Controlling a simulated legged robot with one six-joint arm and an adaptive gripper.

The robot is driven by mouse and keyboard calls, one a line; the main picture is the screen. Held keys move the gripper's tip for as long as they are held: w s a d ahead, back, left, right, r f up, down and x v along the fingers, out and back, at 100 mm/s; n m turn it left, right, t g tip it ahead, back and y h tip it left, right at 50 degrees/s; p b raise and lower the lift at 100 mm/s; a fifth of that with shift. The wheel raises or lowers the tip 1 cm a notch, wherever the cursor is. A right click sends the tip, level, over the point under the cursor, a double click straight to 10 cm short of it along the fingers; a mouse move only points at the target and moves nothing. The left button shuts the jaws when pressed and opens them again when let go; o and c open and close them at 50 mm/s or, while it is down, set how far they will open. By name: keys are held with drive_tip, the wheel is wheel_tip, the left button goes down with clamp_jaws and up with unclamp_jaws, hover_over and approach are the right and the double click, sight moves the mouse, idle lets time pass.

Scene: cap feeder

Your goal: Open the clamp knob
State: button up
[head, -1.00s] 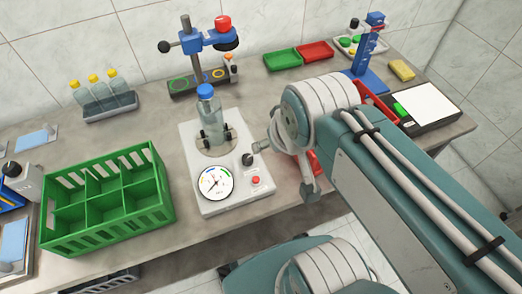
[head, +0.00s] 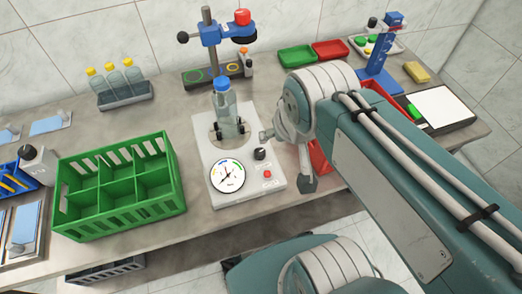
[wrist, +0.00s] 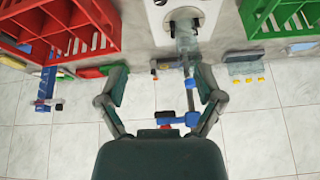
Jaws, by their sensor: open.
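A white device base (head: 205,145) stands on the bench and carries a clear bottle (head: 229,108) with a blue cap (head: 222,84). A black knob (head: 260,154) sits on the base to the right of the bottle, above a red button (head: 267,174). I take it as the clamp knob, though no label shows. In the wrist view my gripper (wrist: 162,84) has its two fingers spread wide, with nothing between them held. The bottle also shows there (wrist: 187,38). In the head view my arm reaches in just right of the knob, and its fingers are mostly hidden.
A green crate (head: 118,213) stands left of the base. A blue-headed stand (head: 210,60) rises behind the bottle. Green (head: 296,57) and red (head: 331,50) trays lie behind, and a red crate (head: 319,158) is partly hidden behind my arm. Bare bench shows between crate and base.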

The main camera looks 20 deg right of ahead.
drive_tip(key=w+a+f+m+g, duration=0.1)
drive_tip(key=w+f+m, duration=0.1)
drive_tip(key=w, duration=0.1)
drive_tip(key=m+g, duration=0.4)
drive_tip(key=m, duration=0.6)
hover_over(259, 151)
wheel_tip(259, 151, down, 13)
drive_tip(key=shift+d+f, duration=0.25)
drive_tip(key=shift+f, duration=0.05)
drive_tip(key=f, duration=0.9)
drive_tip(key=shift+a+f, duration=0.15)
drive_tip(key=shift+a, duration=0.1)
drive_tip(key=shift+d+f, duration=0.1)
drive_tip(key=shift+f, duration=0.3)
drive_tip(key=c, duration=1.2)
